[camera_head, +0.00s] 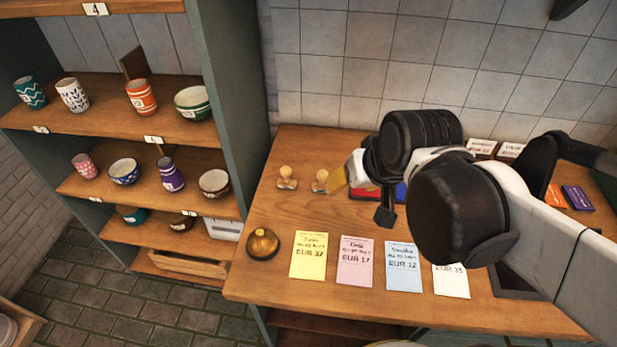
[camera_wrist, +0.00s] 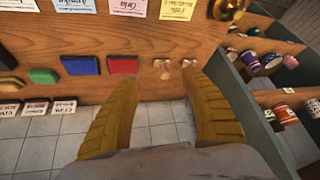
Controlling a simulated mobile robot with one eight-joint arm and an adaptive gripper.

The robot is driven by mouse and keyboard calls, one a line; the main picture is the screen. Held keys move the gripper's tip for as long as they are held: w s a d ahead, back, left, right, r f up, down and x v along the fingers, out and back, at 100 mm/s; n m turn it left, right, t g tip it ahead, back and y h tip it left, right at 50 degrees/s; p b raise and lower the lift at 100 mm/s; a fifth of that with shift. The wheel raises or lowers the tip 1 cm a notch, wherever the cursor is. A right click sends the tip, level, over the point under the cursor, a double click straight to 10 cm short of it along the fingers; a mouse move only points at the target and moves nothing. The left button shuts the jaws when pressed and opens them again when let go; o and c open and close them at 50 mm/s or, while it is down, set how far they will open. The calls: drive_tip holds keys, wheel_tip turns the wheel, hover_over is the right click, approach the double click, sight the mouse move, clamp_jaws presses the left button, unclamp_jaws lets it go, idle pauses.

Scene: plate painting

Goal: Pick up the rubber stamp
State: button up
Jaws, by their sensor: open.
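Two rubber stamps with pale wooden knobs stand on the wooden counter (camera_head: 262,205), a left stamp (camera_head: 286,178) and a right stamp (camera_head: 320,180). In the wrist view both show near the counter's back edge, one stamp (camera_wrist: 163,67) beside the other stamp (camera_wrist: 188,64). My gripper (camera_wrist: 159,78) has its two yellow fingers spread, with nothing between them. The stamps appear just beyond the fingertips. In the head view a yellow finger of my gripper (camera_head: 337,180) shows close to the right stamp; my arm hides the rest.
A red ink pad (camera_wrist: 123,66) and a blue ink pad (camera_wrist: 80,66) lie beside the stamps. A brass bell (camera_head: 263,243) and several price cards, including a yellow card (camera_head: 309,256), lie toward the front. A shelf (camera_head: 215,90) with pottery stands left; a tiled wall (camera_head: 330,60) is behind.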

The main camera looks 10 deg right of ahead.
drive_tip(key=w+g+p, duration=0.1)
drive_tip(key=w+p, duration=0.1)
drive_tip(key=w, duration=0.5)
drive_tip(key=m+g+y+p, duration=0.1)
drive_tip(key=m+y+p, duration=0.1)
drive_tip(key=p, duration=0.1)
approach(324, 173)
drive_tip(key=f, duration=0.1)
drive_tip(key=b+x, duration=0.2)
drive_tip(key=x, duration=0.4)
drive_tip(key=shift+a+f+b, duration=0.15)
drive_tip(key=shift+f+b, duration=0.15)
drive_tip(key=shift+b, duration=0.05)
drive_tip(key=x, duration=0.2)
drive_tip(key=b+x, duration=0.1)
drive_tip(key=x, duration=0.1)
drive_tip(key=shift+w+b, duration=0.3)
clamp_jaws()
